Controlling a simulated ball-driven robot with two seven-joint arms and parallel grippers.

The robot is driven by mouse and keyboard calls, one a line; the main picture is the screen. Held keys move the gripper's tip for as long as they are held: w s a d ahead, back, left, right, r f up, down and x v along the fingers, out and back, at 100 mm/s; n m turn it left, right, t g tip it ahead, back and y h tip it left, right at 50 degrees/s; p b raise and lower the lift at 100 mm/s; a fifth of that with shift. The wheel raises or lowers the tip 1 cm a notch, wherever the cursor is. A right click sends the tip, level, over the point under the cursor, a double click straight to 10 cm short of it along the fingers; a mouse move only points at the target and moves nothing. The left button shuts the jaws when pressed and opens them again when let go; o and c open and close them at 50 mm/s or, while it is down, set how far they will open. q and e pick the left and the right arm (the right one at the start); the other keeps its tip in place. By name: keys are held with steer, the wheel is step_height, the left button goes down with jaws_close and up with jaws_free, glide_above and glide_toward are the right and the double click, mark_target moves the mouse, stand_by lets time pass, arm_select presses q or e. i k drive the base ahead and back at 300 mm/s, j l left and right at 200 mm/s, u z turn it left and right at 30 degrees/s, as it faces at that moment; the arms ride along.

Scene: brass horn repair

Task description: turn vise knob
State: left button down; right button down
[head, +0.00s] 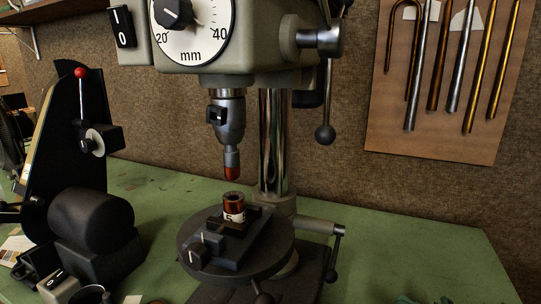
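The small dark vise (240,238) sits on the round table of the drill press. Its dark knob (203,246), with a pale pointer line, is at the vise's front left end. A short copper-coloured cylinder (234,203) with a white label stands upright at the vise's jaws. I cannot tell how tightly the jaws hold it. The red-tipped drill chuck (231,160) hangs above the cylinder, apart from it. Neither of my grippers is in view, and nothing touches the knob.
The drill press table (280,262) stands on a green bench (400,250). A black machine (85,215) with a red-tipped lever is at the left. A crank lever (333,262) sticks out right of the table. Tubes hang on a board (390,130) behind. The bench's right side is mostly clear.

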mark_target(197, 256)
steer(key=k+j, duration=0.3)
steer(key=j, duration=0.2)
steer(key=k+j, duration=0.65)
steer(key=j, duration=0.3)
